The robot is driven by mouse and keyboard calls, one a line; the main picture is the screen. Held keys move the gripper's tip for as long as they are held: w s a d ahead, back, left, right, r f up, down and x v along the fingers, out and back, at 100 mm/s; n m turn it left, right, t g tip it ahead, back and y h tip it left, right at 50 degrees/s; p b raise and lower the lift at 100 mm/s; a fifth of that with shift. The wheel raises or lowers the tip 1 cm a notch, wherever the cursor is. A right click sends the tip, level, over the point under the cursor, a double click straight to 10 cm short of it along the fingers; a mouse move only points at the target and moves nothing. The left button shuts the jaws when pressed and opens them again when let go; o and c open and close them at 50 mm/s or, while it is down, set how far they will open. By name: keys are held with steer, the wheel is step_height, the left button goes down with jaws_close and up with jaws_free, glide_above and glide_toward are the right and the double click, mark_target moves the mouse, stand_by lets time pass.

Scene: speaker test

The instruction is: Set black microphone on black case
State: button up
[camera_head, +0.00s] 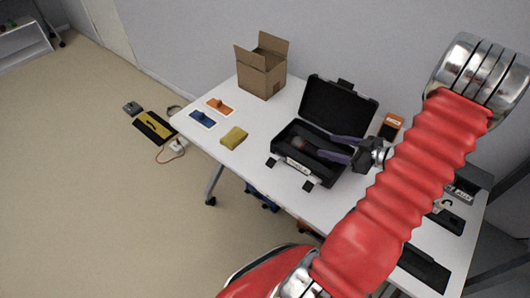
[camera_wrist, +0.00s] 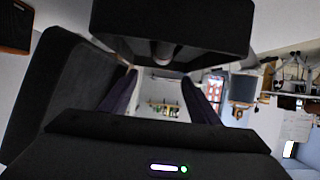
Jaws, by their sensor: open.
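The black case (camera_head: 338,107) stands open on the white table, its lid raised at the back. In the wrist view its dark lid (camera_wrist: 60,80) fills the left and its body (camera_wrist: 175,20) the top. A dark rod with a reddish end (camera_head: 298,143) lies in the case and looks like the black microphone; its far part is hidden by my gripper. A grey rounded shape (camera_wrist: 163,50) in the wrist view may be the same thing. My gripper (camera_head: 320,144) is open at the case, its purple-grey fingers apart. I cannot tell whether they touch anything.
A cardboard box (camera_head: 260,78), a yellow sponge-like block (camera_head: 233,137), and blue (camera_head: 202,119) and orange (camera_head: 219,107) pieces are left of the case. An orange-and-black box (camera_head: 391,126) stands right of it. Dark items lie at the right end. The front-left tabletop is clear.

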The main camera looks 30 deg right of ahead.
steer(key=w+d+r+g+h, duration=0.1)
steer(key=w+d+r+h, duration=0.1)
steer(key=w+r+h, duration=0.65)
steer(key=w+a+r+m+g+h, duration=0.1)
steer(key=w+a+r, duration=0.15)
steer(key=r, duration=0.35)
steer(key=w+a+r+m+g, duration=0.1)
steer(key=w+a+r+m, duration=0.1)
steer(key=a+r, duration=0.3)
steer(key=s+a+r+g+y, duration=0.1)
steer(key=s+a, duration=0.5)
steer(key=a, duration=0.4)
steer(key=s+a+r+g+y, duration=0.1)
steer(key=s+a+y, duration=0.1)
steer(key=s+a, duration=0.5)
steer(key=s+a+r+m+g+y, duration=0.1)
steer(key=s+a, duration=0.5)
steer(key=a, duration=0.7)
steer(key=shift+s+a+r+g+y, duration=0.15)
steer(key=shift+a+r+g+y, duration=0.05)
steer(key=shift+r+g+y, duration=0.35)
steer(key=shift+d, duration=0.15)
